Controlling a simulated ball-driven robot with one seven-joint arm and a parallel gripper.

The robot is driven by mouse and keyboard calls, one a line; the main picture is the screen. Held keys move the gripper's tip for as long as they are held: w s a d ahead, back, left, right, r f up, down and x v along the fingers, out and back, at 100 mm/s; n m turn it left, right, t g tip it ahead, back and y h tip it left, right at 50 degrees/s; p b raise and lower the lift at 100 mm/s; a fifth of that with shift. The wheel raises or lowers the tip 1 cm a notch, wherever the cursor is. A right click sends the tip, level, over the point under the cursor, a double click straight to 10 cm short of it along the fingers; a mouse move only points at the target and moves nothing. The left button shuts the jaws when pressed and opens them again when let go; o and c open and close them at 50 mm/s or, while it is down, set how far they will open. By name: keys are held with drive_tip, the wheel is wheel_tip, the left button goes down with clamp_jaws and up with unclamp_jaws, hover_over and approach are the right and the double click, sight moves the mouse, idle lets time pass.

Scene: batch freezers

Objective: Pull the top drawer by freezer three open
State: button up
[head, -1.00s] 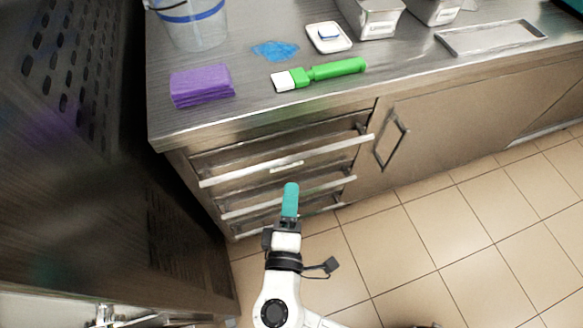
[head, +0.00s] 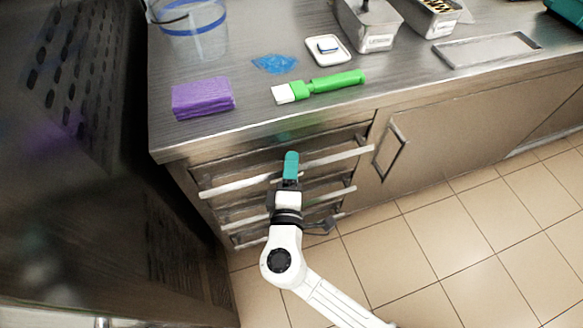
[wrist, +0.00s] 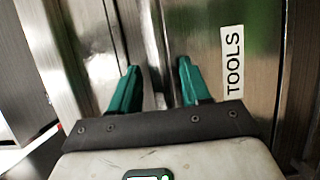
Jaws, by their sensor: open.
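The top drawer (head: 250,160) is the uppermost in a steel stack under the counter, and looks shut. Its long pale bar handle (head: 235,187) runs across the front. My gripper (head: 291,156) is at the middle of this handle, with its teal fingers overlapping the bar in the head view. In the wrist view my gripper (wrist: 158,68) is open, its two fingers apart on either side of a shiny upright strip that looks like the handle. I cannot tell whether they touch it. A "TOOLS" label (wrist: 232,60) is on the steel face right of the fingers.
Lower drawer handles (head: 330,195) stick out below. A cabinet door (head: 440,150) with a loop handle is at right. A dark perforated unit (head: 70,150) stands close at left. Purple cloths (head: 203,98) and a green brush (head: 330,84) lie on the counter. Tiled floor (head: 440,240) is clear at right.

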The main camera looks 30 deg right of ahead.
clamp_jaws()
idle(0.4)
